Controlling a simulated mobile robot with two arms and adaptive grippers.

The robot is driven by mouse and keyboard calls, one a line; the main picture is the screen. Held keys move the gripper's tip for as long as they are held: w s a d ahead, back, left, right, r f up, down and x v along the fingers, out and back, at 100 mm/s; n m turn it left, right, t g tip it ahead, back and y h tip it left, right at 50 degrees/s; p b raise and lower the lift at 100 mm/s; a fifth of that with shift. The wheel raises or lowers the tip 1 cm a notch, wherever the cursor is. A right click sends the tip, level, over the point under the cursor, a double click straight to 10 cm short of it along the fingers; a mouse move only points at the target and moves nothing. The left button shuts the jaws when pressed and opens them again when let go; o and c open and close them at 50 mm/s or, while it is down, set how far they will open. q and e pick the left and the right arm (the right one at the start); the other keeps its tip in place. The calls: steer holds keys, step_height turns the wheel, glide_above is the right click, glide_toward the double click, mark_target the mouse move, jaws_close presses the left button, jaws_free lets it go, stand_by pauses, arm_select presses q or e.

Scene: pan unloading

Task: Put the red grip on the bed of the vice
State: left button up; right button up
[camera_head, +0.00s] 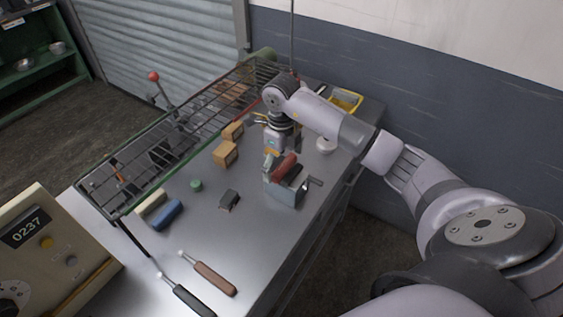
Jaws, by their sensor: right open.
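The red grip (285,166) is a short dark-red bar. It lies tilted at the top of the grey-blue vice (284,193), between its raised sides as far as I can see; its exact contact with the bed is hard to tell. The vice has a crank handle on its right side. My right gripper (269,162) points down just left of and behind the red grip, close to it. It is open, and the red grip seems outside its fingers. My left gripper is not in view.
Wooden blocks (225,154), a green cylinder (196,185), a dark block (229,200), a blue piece (167,214) and two handled tools (214,279) lie on the metal table. A wire rack (150,160) runs along the left edge. A yellow tray (347,100) sits at the back right.

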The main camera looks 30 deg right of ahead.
mark_target(281, 162)
steer(key=shift+r, duration=0.1)
steer(key=shift+r, duration=0.2)
step_height(281, 162, up, 6)
steer(key=b, duration=0.3)
steer(key=shift+r, duration=2.9)
